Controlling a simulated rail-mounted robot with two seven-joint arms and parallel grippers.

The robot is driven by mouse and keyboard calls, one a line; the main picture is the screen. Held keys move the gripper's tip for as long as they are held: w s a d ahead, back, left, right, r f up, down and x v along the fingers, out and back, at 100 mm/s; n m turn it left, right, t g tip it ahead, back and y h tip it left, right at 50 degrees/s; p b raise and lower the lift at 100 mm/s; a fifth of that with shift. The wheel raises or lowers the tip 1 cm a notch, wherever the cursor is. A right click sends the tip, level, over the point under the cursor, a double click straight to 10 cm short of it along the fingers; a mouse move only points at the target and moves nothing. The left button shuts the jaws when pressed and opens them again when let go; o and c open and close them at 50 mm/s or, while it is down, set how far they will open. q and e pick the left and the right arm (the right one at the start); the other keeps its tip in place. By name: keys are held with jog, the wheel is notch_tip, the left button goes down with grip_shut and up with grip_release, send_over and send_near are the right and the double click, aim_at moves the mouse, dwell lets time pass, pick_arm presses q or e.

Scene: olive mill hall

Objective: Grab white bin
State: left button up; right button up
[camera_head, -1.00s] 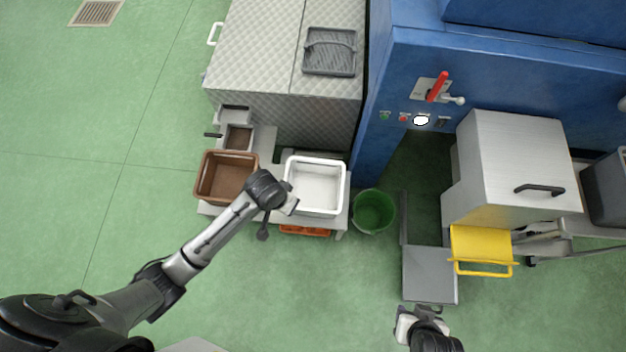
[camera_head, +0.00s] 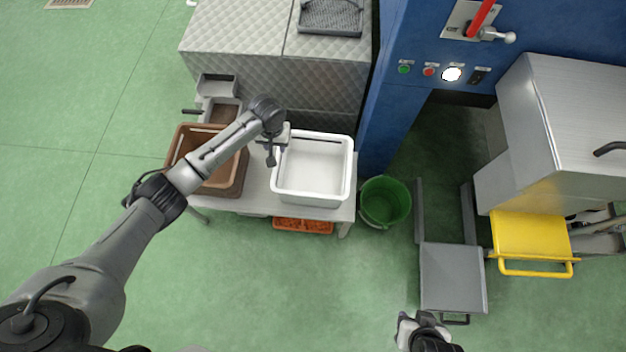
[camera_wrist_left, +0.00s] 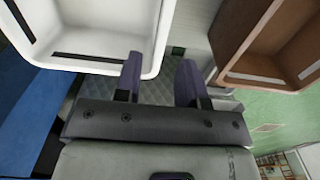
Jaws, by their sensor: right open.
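The white bin (camera_head: 313,195) stands on a low bench in the head view, with its open top up and seemingly empty. My left gripper (camera_head: 272,150) is at the bin's left rim. In the left wrist view the fingers of my left gripper (camera_wrist_left: 159,65) are apart, and the white bin's (camera_wrist_left: 105,66) rim corner shows near the left finger. I cannot tell whether the rim is between the fingers or they touch it. My right gripper (camera_head: 408,322) is open and empty at the bottom of the head view, away from the bin.
A brown crate (camera_head: 232,180) stands left of the white bin, partly behind my left arm. A green bucket (camera_head: 384,203) is on the floor to the right. An orange tray (camera_head: 303,226) is below the bench (camera_head: 262,188). A blue machine (camera_head: 395,80) rises behind.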

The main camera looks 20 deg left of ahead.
aim_at(279, 159)
pick_arm(q)
notch_tip(279, 159, down, 9)
jog(key=b, duration=0.4)
jog(key=shift+a+r, duration=0.1)
jog(key=shift+r, duration=0.05)
notch_tip(279, 159, down, 5)
jog(key=b, duration=0.4)
jog(key=shift+w, duration=0.1)
jog(key=shift+c, duration=0.5)
grip_shut()
jog(key=shift+a, duration=0.1)
